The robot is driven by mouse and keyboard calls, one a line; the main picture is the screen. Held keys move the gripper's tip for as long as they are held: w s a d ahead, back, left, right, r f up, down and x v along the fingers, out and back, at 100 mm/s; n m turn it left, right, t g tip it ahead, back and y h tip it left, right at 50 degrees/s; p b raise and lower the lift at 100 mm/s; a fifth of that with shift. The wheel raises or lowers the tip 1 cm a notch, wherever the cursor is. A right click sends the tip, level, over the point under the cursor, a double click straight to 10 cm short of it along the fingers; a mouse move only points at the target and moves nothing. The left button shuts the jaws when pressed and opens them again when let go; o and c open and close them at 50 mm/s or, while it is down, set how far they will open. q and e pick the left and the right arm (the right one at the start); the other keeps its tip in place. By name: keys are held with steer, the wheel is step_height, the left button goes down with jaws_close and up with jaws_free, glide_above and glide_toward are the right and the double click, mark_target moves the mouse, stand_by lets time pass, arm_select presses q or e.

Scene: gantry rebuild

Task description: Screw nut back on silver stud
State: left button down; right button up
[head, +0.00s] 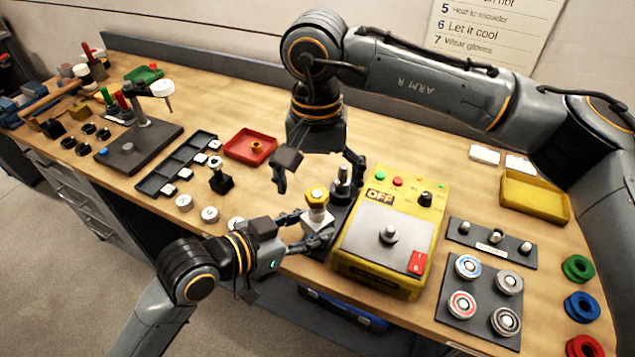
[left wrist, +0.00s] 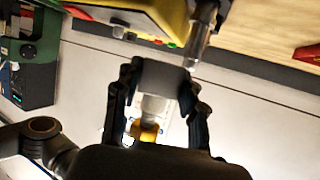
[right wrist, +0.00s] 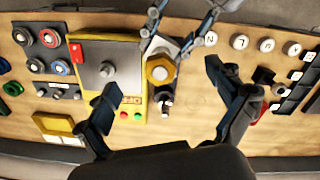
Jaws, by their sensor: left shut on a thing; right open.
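A brass hex piece (head: 317,196) tops a pale silver-white part (head: 318,222). My left gripper (head: 308,232) is shut on that part, beside the yellow box. The hex also shows in the right wrist view (right wrist: 160,70) and between the fingers in the left wrist view (left wrist: 146,132). Whether it is threaded on cannot be told. A small brass nut (head: 257,146) lies in the red tray (head: 240,157). A dark-silver upright stud (head: 343,180) stands on a dark base just right of the hex. My right gripper (head: 318,179) is open, its fingers spread above and around the hex, apparently not touching.
The yellow box (head: 358,262) marked OFF stands close at the right. A compartment tray (head: 165,172), a small black block (head: 221,181) and white discs (head: 184,203) are to the left. A black plate (head: 480,312) with round pieces is at the right front.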

steer(key=shift+r, duration=4.05)
